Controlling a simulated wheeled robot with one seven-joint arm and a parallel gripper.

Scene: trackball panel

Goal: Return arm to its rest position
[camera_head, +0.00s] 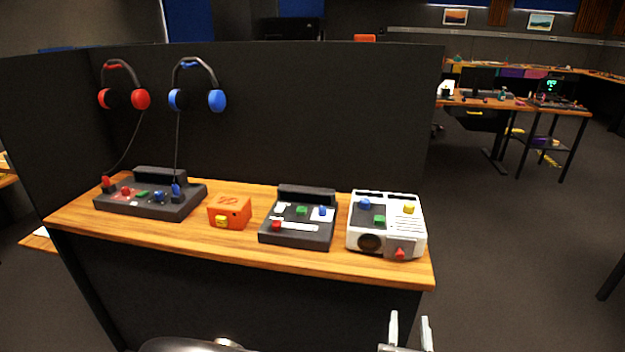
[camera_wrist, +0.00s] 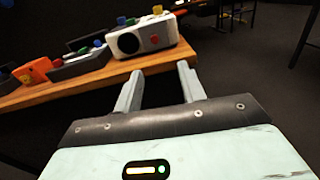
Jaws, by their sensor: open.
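My gripper (camera_head: 409,330) is at the bottom right of the head view, low in front of the desk's right end. Its two grey fingers are apart with nothing between them. In the wrist view my gripper (camera_wrist: 160,82) points toward the edge of the wooden desk (camera_wrist: 70,90), apart from the panels. The white trackball panel (camera_head: 386,225) with blue, green, yellow and red parts stands at the desk's right end. It also shows in the wrist view (camera_wrist: 142,38). A dark panel (camera_head: 298,218) with coloured buttons stands to its left.
An orange box (camera_head: 229,211) and a larger dark console (camera_head: 150,196) stand farther left on the desk (camera_head: 200,248). Red headphones (camera_head: 124,88) and blue headphones (camera_head: 197,88) hang on the dark partition (camera_head: 300,120). The floor to the right is open; another desk (camera_head: 520,105) stands behind.

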